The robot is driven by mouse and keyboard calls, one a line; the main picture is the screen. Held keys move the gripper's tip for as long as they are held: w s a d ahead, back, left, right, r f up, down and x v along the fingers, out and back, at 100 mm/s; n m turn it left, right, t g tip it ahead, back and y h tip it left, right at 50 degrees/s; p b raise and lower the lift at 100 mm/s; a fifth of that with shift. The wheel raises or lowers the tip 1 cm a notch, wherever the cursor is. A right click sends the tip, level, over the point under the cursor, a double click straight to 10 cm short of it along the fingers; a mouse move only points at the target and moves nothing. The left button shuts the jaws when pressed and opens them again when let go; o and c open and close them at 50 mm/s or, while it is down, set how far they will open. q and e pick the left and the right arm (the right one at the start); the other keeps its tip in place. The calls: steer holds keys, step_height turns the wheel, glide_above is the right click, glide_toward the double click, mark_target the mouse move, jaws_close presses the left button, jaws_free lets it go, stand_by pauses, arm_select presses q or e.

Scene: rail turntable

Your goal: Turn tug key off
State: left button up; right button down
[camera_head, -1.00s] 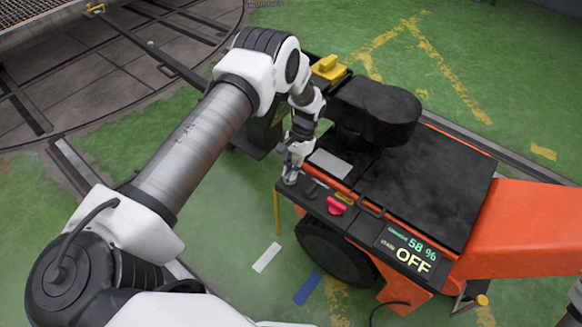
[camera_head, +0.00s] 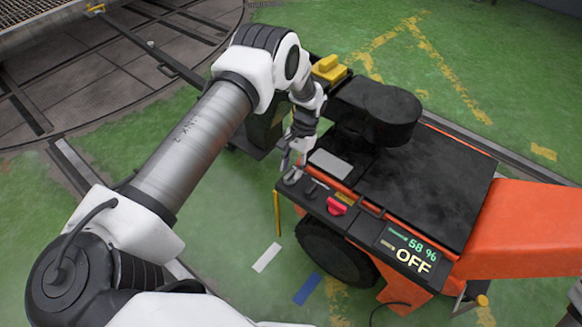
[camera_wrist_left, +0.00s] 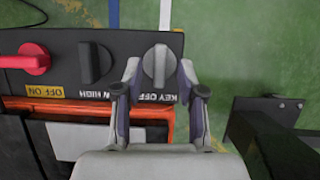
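The tug (camera_head: 430,190) is an orange and black vehicle with a dark control panel. Its display (camera_head: 411,250) reads 58 % and OFF. In the left wrist view the grey key knob (camera_wrist_left: 160,65) stands on the panel beside a "KEY OFF" label (camera_wrist_left: 151,97), its ridge roughly upright in the picture. My left gripper (camera_head: 290,166) is at the panel's left end. In the left wrist view the fingers of this gripper (camera_wrist_left: 160,72) straddle the knob, one on each side, with slim gaps seeming to show. My right gripper is not in view.
A dark knob (camera_wrist_left: 95,62) and a red switch (camera_wrist_left: 35,59) sit beside the key knob on the panel. A black seat (camera_head: 372,108) and a yellow part (camera_head: 328,68) are behind. Green floor (camera_head: 225,225) is open in front of the tug.

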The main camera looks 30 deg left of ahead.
arm_select(q)
steer(key=v, duration=1)
steer(key=shift+r, duration=0.35)
